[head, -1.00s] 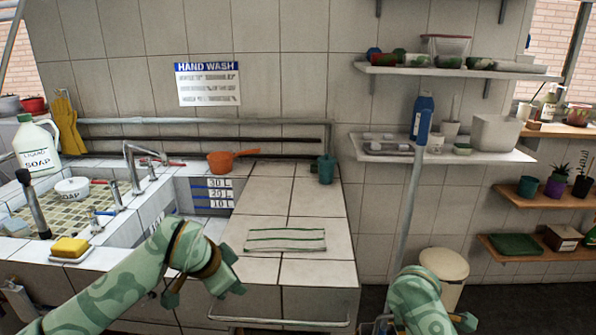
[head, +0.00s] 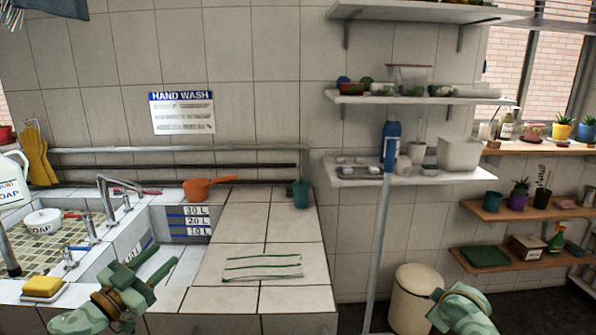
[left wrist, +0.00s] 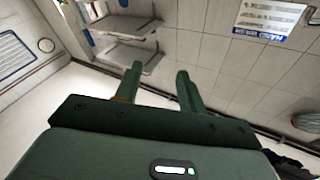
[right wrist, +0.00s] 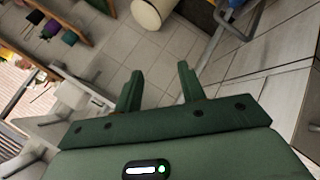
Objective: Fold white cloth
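The white cloth (head: 262,266) with green stripes lies flat and spread on the tiled counter (head: 263,235), near its front edge. My left gripper (head: 158,268) is to the left of the cloth, in front of the sink and apart from the cloth. In the left wrist view its fingers (left wrist: 159,70) are spread with nothing between them. My right arm shows at the lower right of the head view, well right of the cloth; its fingers are hardly visible there. In the right wrist view its fingers (right wrist: 160,68) are spread and empty.
An orange pan (head: 205,187) and a teal cup (head: 301,194) stand at the counter's back. A pole with a blue top (head: 390,145) and a bin (head: 413,300) stand right of the counter. The counter around the cloth is clear.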

